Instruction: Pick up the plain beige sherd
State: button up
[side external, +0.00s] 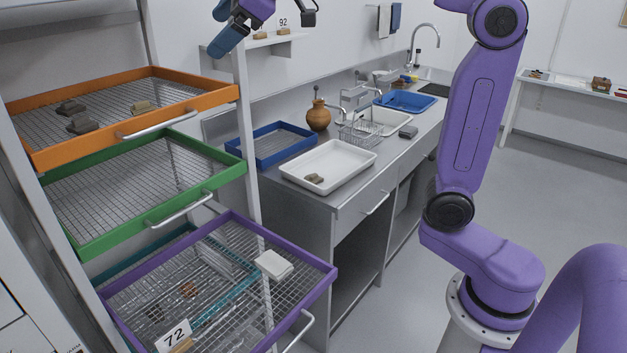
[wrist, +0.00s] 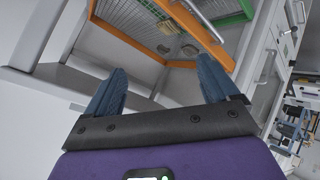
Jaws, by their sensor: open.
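Another small beige-brown sherd (side external: 314,178) lies in the white tray on the counter. I cannot tell for certain which is the plain beige one. My gripper (side external: 226,25) is at the top of the side view, above and to the right of the orange tray, apart from every sherd. In the wrist view its blue fingers (wrist: 161,78) are spread with nothing between them. Small sherds (wrist: 189,50) show beyond them on the orange tray.
Below the orange tray, a green tray (side external: 242,166) and a purple tray (side external: 325,281) stick out of the rack. The purple one holds a white block (side external: 273,265) and a "72" card (side external: 174,335). The counter carries a white tray (side external: 368,157), blue tray (side external: 262,160) and jug (side external: 318,116).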

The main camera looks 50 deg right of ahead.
jog(key=w+d+r+m+t+h, duration=0.2)
jog(key=w+d+r+t+h, duration=0.15)
jog(key=d+r, duration=0.55)
jog(key=w+d+r+m+t+h, duration=0.3)
jog(key=w+d+r+m+h, duration=0.1)
jog(key=w+d+m, duration=0.7)
jog(key=w+d+f+m+g, duration=0.35)
jog(key=d+f+m, duration=0.35)
jog(key=f, duration=0.4)
jog(key=m+g, duration=0.9)
jog(key=g, duration=0.4)
send_over(313, 178)
jog(key=a, duration=0.2)
jog(key=shift+y, duration=0.25)
jog(key=f, duration=4.5)
jog(key=shift+w+d+f, duration=0.25)
jog(key=shift+w, duration=0.1)
jog(key=shift+x, duration=3.1)
jog(key=shift+w, duration=0.2)
jog(key=shift+c, duration=0.3)
